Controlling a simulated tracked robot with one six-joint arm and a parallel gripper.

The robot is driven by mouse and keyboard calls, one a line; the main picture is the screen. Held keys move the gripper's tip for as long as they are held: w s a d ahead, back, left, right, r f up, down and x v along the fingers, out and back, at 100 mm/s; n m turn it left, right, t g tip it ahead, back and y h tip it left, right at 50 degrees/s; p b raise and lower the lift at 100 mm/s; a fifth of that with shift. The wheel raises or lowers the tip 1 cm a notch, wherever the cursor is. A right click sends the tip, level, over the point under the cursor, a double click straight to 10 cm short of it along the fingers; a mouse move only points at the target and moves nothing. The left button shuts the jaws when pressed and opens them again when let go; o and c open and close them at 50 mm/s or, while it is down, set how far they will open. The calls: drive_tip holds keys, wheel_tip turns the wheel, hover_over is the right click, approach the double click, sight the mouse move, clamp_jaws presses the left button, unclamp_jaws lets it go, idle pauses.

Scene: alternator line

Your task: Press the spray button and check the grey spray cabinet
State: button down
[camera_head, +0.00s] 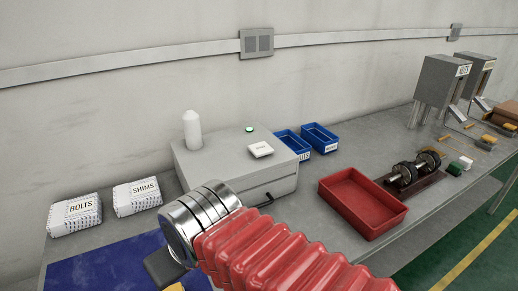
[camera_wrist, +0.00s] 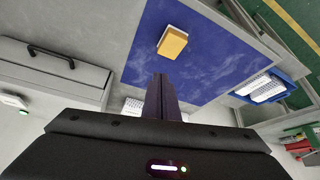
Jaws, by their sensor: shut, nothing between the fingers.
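The grey spray cabinet (camera_head: 222,160) stands on the bench against the wall. Its front, with a dark handle (camera_wrist: 50,55), also shows at the left of the wrist view. A green round button (camera_head: 250,129) and a white labelled box (camera_head: 260,149) are on its top; the label is too small to read. A white bottle (camera_head: 192,130) stands there too. My gripper (camera_wrist: 161,78) is shut and empty, its dark fingers together over the bench by the blue mat, apart from the cabinet. In the head view my wrist and red sleeve hide the fingertips and part of the cabinet front.
A blue mat (camera_head: 105,270) bears a yellow block (camera_wrist: 173,42). Bags of bolts (camera_head: 75,215) and shims (camera_head: 137,196) lie left of the cabinet. Blue bins (camera_head: 320,137), a red tray (camera_head: 362,203) and a dark shaft part (camera_head: 415,170) are to the right.

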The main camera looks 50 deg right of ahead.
drive_tip(key=w+d+r+m, duration=0.3)
drive_tip(key=w+d+r, duration=0.35)
drive_tip(key=w, duration=0.35)
wheel_tip(320, 180, up, 4)
drive_tip(key=m+t+h, duration=0.2)
drive_tip(key=m+t, duration=0.1)
drive_tip(key=m, duration=0.5)
hover_over(263, 149)
drive_tip(key=shift+a, duration=0.1)
drive_tip(key=shift+f, duration=0.15)
drive_tip(key=shift+f, duration=4.3)
drive_tip(key=shift+f, duration=0.1)
drive_tip(key=shift+s+f, duration=0.1)
drive_tip(key=shift+f, duration=0.2)
